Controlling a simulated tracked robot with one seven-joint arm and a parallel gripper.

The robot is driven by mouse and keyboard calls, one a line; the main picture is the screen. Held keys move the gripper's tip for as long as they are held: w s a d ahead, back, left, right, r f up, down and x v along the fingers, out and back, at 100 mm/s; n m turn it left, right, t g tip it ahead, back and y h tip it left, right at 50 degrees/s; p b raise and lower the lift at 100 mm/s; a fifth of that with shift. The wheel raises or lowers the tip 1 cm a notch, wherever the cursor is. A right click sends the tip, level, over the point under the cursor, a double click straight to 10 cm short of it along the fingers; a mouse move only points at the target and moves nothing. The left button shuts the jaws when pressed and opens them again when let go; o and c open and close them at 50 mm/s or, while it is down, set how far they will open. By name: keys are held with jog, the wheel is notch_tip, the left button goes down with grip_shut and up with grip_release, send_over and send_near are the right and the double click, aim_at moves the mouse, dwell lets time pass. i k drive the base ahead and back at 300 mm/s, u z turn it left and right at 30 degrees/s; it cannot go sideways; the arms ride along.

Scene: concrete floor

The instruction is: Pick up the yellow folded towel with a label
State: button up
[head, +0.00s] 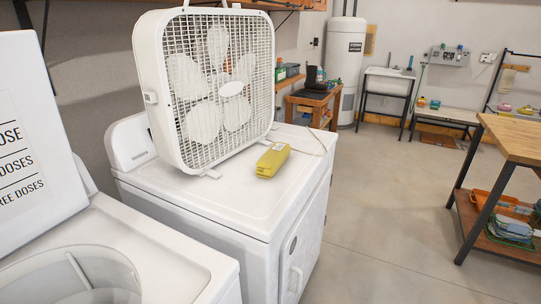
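The yellow folded towel (272,160) lies on top of a white dryer (205,197), just right of a box fan's foot. It looks like a small, blocky yellow bundle with a darker label-like patch on its upper face. It rests flat and nothing covers it. My gripper is not in view.
A white box fan (207,85) stands on the dryer left of the towel, and a thin cord runs behind it. A washer (130,255) with a raised lid is at the lower left. A wooden table (515,138) stands right. The concrete floor (385,225) between is clear.

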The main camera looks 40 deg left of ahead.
aim_at(272, 161)
jog(key=u, duration=0.4)
jog(key=i, duration=1)
jog(key=u, duration=0.75)
jog(key=i, duration=0.3)
jog(key=u, duration=0.15)
jog(key=k, duration=0.9)
jog(key=u, duration=0.2)
jog(key=i, duration=0.9)
jog(key=z, duration=0.1)
